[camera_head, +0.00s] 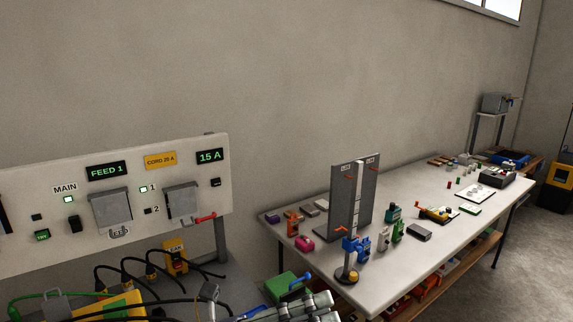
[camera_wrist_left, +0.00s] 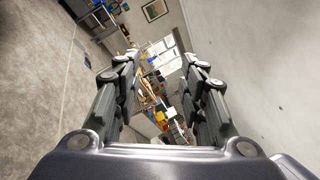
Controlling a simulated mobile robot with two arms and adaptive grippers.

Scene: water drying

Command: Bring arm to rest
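My left gripper (camera_wrist_left: 160,66) shows in the left wrist view. Its two dark grey fingers stand wide apart with nothing between them. It points out into the room, with the floor on the left and a pale wall on the right, so the view is tilted. Grey jointed metal parts show at the bottom edge of the head view; I cannot tell which arm they belong to. My right gripper cannot be made out in either view.
A white panel (camera_head: 75,242) with switches and green displays stands at the left, with black cables and a yellow box (camera_head: 175,256) below. A long workbench (camera_head: 415,192) holds a grey upright stand (camera_head: 341,200) and several small objects. Floor at the right is open.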

